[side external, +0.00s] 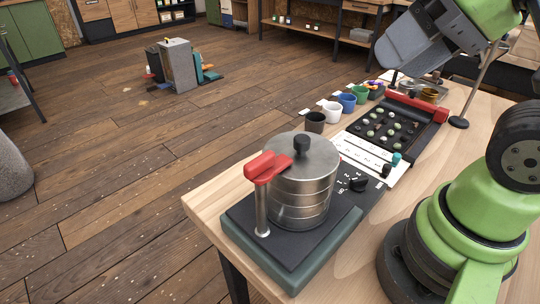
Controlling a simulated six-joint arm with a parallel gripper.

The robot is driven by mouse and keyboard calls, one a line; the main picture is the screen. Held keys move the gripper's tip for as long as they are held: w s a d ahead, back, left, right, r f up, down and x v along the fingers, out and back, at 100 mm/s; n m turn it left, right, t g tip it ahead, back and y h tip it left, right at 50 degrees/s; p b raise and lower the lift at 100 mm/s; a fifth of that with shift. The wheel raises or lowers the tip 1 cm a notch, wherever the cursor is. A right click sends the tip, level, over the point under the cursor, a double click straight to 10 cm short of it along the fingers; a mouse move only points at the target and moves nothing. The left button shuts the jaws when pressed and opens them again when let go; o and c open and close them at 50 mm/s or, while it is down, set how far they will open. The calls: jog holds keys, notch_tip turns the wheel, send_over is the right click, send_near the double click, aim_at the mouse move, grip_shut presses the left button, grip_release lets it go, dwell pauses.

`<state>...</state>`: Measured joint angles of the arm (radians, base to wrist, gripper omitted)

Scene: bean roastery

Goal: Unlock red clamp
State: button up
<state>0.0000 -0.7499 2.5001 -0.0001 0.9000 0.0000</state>
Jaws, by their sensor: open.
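The red clamp (264,168) sits on top of a thin metal post at the left of a silver drum (301,205). Its red head reaches over the edge of the drum's lid (302,150), which has a black knob. The drum and post stand on a dark plate with a green-grey base (290,275). My gripper (393,70) is at the top right, above the table's far side and well away from the clamp. It is open; its fingertips are hard to make out and I see nothing held.
Beside the drum are a black dial (357,184) and a white scale strip (372,156). Behind are a dark bean tray (390,135) with a red bar (418,107) and a row of cups (332,112). A lamp-like stand (459,122) is at right.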

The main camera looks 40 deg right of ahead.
jog(key=shift+w, duration=0.1)
jog(key=m+g+y, duration=0.3)
jog(key=m+g, duration=0.4)
jog(key=m, duration=0.7)
send_near(260, 158)
jog(key=x, duration=0.9)
